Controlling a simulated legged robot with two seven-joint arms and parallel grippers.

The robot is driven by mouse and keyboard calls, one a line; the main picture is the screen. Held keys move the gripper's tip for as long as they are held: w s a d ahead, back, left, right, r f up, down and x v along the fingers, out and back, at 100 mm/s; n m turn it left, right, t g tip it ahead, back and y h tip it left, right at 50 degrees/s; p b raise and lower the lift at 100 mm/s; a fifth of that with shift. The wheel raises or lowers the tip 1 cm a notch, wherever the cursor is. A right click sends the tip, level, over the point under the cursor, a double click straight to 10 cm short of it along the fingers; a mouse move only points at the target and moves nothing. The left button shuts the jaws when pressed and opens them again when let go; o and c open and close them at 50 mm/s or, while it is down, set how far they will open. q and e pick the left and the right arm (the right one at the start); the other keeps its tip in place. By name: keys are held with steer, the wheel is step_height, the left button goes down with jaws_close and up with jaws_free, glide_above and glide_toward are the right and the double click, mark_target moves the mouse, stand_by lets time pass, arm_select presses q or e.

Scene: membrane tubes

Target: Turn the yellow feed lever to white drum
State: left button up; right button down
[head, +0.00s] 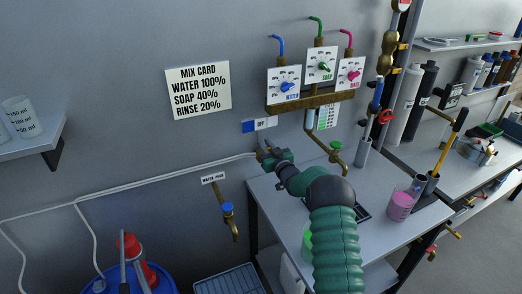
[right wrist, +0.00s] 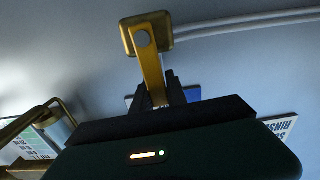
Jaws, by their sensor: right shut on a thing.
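The yellow feed lever (right wrist: 152,72) shows in the right wrist view, running down from a brass-coloured box (right wrist: 146,33) on the wall. My right gripper (right wrist: 161,97) is shut on the lever's lower end. In the head view my green right arm reaches to the wall, and the right gripper (head: 266,153) is by the pipe ends, just below a blue and white OFF sign (head: 260,125). The arm and gripper hide most of the lever there. I cannot tell which way the lever is set. I cannot make out a white drum for certain. My left gripper is not in view.
White pipes (head: 130,185) run along the wall. Above my arm hangs a brass manifold (head: 310,97) with dials. A bench (head: 275,205) with a pink beaker (head: 402,204) lies at right.

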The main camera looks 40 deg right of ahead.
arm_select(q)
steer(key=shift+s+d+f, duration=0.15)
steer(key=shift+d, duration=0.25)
arm_select(e)
steer(key=shift+s+d+f+m, duration=0.35)
steer(key=shift+d+m, duration=0.45)
steer(key=shift+m, duration=0.85)
steer(key=shift+s+d+f+m, duration=0.2)
steer(key=shift+d+f+m, duration=0.25)
steer(key=shift+d+m, duration=0.8)
steer(key=shift+s+d+f+m, duration=0.3)
steer(key=shift+d+f+m, duration=0.1)
steer(key=shift+m, duration=1.6)
steer(key=c, duration=1.5)
jaws_free()
steer(key=shift+c, duration=0.2)
steer(key=shift+o, duration=1.1)
steer(key=shift+d, duration=0.1)
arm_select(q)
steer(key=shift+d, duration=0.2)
arm_select(e)
steer(key=shift+r, duration=0.1)
arm_select(q)
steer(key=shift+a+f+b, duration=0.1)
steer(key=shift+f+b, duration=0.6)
steer(key=shift+b, duration=0.1)
arm_select(e)
steer(key=v, duration=1.6)
steer(key=shift+s, duration=0.4)
